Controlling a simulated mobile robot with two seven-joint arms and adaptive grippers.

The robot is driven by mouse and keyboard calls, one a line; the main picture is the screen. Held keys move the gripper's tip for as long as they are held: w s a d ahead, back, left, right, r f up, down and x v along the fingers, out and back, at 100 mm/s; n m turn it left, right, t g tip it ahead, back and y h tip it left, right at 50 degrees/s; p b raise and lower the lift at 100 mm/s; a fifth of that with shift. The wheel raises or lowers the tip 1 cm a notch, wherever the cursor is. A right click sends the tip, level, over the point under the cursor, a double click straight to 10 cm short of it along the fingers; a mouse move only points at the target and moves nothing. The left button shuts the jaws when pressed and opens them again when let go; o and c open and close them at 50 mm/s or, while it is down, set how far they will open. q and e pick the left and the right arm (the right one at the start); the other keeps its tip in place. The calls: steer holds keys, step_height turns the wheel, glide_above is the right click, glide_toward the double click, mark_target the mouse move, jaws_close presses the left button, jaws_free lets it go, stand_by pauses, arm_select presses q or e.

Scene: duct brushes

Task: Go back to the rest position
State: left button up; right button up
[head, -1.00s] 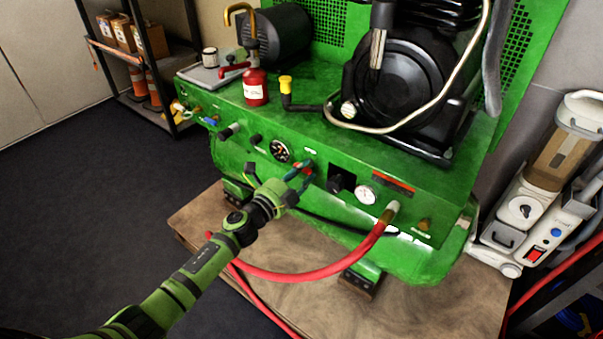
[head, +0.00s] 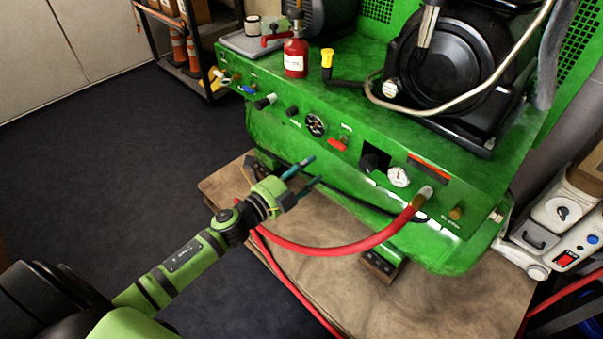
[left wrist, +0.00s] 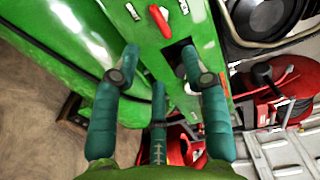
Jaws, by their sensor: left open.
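My left gripper (head: 311,171) is open and empty in front of the green machine (head: 300,105), below its control panel. In the left wrist view its teal fingers (left wrist: 159,50) are spread apart with nothing between them. A red lever (head: 338,145) on the panel is a little above and right of the fingertips, apart from them. It also shows in the left wrist view (left wrist: 160,21), beyond the fingers. My right gripper is not in view.
A red hose (head: 330,247) curves from the panel over the wooden pallet (head: 440,305), close to my left forearm. A shelf (head: 200,75) stands at the back left. Dark floor at left is clear.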

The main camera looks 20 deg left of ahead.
arm_select(q)
steer(key=shift+s+a, duration=0.25)
steer(key=shift+s, duration=0.45)
